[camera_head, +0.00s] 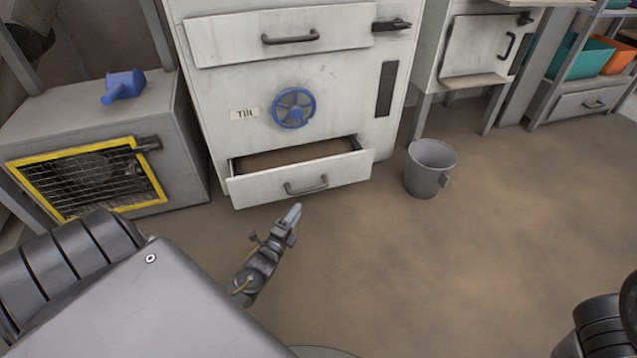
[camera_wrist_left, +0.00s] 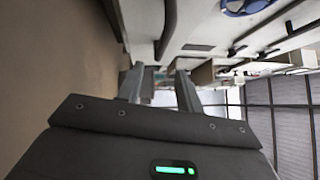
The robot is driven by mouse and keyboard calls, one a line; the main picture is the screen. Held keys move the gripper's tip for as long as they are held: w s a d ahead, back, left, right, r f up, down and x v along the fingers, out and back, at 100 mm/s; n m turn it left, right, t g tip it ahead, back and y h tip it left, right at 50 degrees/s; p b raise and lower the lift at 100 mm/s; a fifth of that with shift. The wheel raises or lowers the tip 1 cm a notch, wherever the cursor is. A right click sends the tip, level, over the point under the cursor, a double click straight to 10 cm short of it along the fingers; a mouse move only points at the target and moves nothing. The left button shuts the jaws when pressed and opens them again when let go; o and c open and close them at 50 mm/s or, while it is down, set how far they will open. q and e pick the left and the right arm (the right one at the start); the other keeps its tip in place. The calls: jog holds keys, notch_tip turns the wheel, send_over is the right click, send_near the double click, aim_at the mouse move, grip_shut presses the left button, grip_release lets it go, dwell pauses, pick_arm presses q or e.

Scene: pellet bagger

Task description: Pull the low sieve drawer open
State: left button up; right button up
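The low sieve drawer (camera_head: 335,177) is at the bottom of the white machine and stands partly pulled out, with brown material visible inside. Its dark bar handle (camera_head: 306,186) is on the front face. My left gripper (camera_head: 293,214) is just in front of and below the handle in the head view, apart from it. In the left wrist view the fingers (camera_wrist_left: 159,88) are spread with nothing between them, and a dark bar, seemingly the handle (camera_wrist_left: 168,28), lies beyond the tips. My right gripper is out of view; only part of the right arm shows at lower right.
Above the drawer are a blue handwheel (camera_head: 294,107) beside a "Tilt" label and an upper drawer (camera_head: 230,42). A grey bucket (camera_head: 424,178) stands on the floor right of the drawer. A yellow-framed grille box (camera_head: 150,190) is at left. Floor in front is clear.

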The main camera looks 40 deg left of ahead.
aim_at(311, 188)
pick_arm(q)
jog(key=b+x, duration=0.5)
jog(key=x, duration=0.5)
jog(key=shift+w+b, duration=0.1)
jog(key=shift+b, duration=0.2)
jog(key=shift+w+a, duration=0.1)
jog(key=shift+w, duration=0.15)
jog(key=shift+r, duration=0.1)
jog(key=shift+c, duration=0.4)
jog(key=shift+c, duration=1.2)
grip_shut()
